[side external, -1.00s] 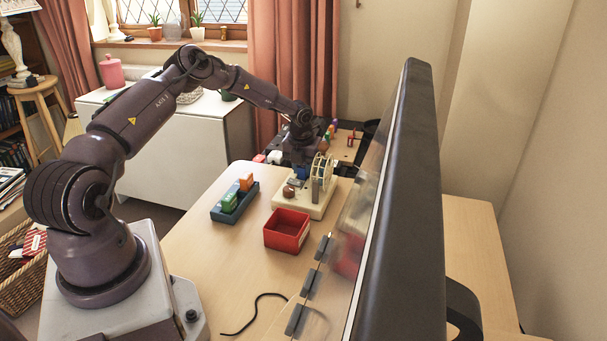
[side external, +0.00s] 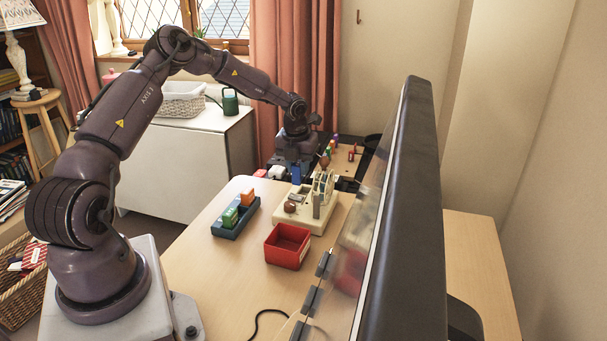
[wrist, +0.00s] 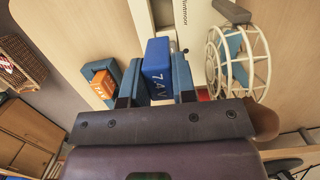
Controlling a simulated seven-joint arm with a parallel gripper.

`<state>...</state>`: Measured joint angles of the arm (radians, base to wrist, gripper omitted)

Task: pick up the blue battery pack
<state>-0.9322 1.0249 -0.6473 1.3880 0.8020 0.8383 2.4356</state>
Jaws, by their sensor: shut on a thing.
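The blue battery pack (wrist: 157,66), marked 7.4V, is between the two fingers of my gripper (wrist: 158,88) in the wrist view. The gripper is shut on it. In the side view the pack (side external: 296,174) hangs upright below my gripper (side external: 296,164), in front of the far edge of the cream machine (side external: 318,222). It looks raised a little above the machine. The fingers themselves are hard to make out there.
A blue tray (side external: 228,232) with an orange block (side external: 247,197) and a green block (side external: 230,217) stands left of the machine. A red open box (side external: 286,257) is nearer. A white-spoked reel (wrist: 238,62) is close right of my gripper. A dark-framed clear panel (side external: 395,200) stands at right.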

